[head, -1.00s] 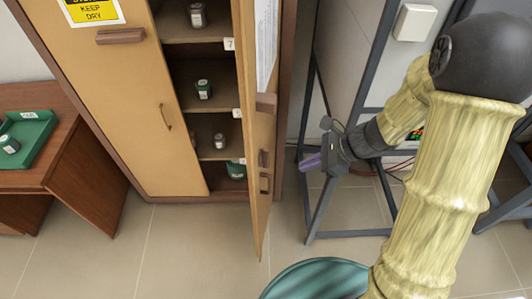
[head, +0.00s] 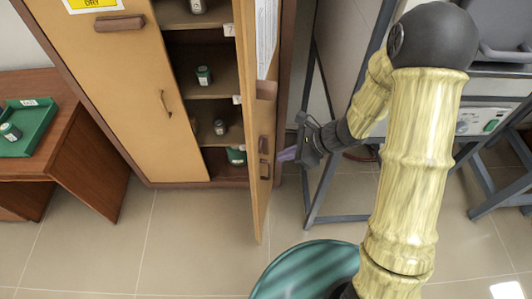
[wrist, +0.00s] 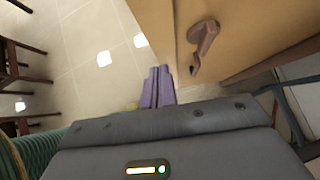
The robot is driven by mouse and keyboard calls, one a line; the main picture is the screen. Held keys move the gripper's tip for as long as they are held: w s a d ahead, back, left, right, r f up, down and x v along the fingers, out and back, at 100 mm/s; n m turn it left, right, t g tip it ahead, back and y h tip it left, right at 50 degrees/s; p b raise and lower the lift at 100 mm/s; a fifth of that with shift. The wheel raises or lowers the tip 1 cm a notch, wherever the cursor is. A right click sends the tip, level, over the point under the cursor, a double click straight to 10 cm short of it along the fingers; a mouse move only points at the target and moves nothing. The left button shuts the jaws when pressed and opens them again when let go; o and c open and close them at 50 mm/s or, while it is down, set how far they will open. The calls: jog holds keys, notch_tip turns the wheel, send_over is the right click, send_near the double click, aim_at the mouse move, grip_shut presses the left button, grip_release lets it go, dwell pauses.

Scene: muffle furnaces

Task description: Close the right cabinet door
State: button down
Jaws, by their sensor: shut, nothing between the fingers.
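The right cabinet door (head: 262,205) stands open, swung out towards me and seen nearly edge-on in the head view. Its outer face carries a paper sheet and brown handles. In the wrist view the door (wrist: 255,35) fills the upper right, with a curved brown handle (wrist: 204,40) on it. My gripper (head: 283,155) is shut and empty, its purple fingers pointing left at the door's outer face, near the lower handles. The fingers also show in the wrist view (wrist: 158,82), left of and below the handle. I cannot tell whether they touch the door.
The left cabinet door (head: 110,90) is closed. Small jars, such as one green jar (head: 204,75), stand on the open shelves. A grey metal stand (head: 325,190) is right of the cabinet. A teal round object (head: 305,270) is at the bottom. Floor before the cabinet is clear.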

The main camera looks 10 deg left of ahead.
aim_at(256, 159)
jog(key=a, duration=0.1)
jog(key=a+f+p, duration=0.1)
jog(key=a, duration=0.1)
jog(key=a+p, duration=0.1)
jog(key=a, duration=0.1)
jog(key=shift+w+f, duration=0.1)
jog(key=shift+f, duration=0.25)
jog(key=shift+s+a+f, duration=0.1)
jog(key=shift+s+a, duration=0.15)
jog(key=shift+a, duration=0.25)
jog(key=shift+w+a+f, duration=0.1)
jog(key=shift+w, duration=0.05)
